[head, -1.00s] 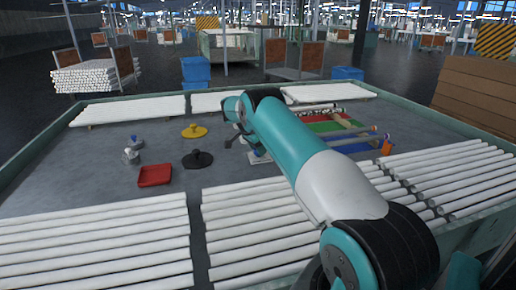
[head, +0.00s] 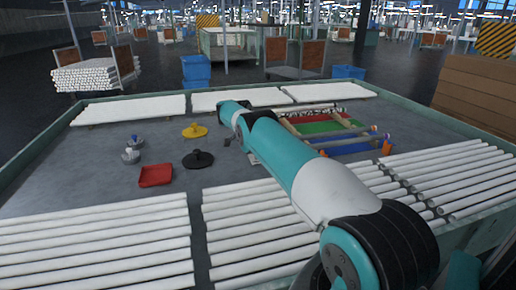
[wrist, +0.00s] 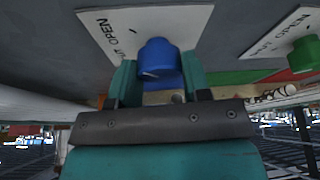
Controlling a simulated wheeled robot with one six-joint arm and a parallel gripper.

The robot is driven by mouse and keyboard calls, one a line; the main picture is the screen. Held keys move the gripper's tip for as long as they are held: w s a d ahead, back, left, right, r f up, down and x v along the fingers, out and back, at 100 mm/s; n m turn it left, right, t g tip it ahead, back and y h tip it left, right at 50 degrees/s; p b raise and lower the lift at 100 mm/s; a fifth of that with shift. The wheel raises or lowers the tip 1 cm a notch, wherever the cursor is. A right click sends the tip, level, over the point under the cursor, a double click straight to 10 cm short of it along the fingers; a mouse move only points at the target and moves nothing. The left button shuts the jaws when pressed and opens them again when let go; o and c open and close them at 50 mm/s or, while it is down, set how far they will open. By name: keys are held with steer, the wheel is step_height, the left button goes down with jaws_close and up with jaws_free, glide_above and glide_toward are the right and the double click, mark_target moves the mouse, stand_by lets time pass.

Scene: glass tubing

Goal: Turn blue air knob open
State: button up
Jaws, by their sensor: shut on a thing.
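The blue knob (wrist: 158,58) sits on a white plate (wrist: 115,22) marked OPEN and SHUT in the wrist view. My gripper (wrist: 158,75) has its two teal fingers on either side of the knob and is shut on it. A small dark mark shows on the knob's face. In the head view my arm hides the blue knob and the gripper tips.
A green knob (wrist: 304,54) on its own white plate is to the right in the wrist view.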

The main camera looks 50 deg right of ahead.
steer(key=shift+w+a+f, duration=0.1)
steer(key=shift+a, duration=0.15)
steer(key=o, duration=0.9)
steer(key=shift+a, duration=0.1)
steer(key=shift+d, duration=0.2)
steer(key=shift+p+v, duration=7.1)
steer(key=shift+v, duration=1.65)
steer(key=shift+d, duration=0.1)
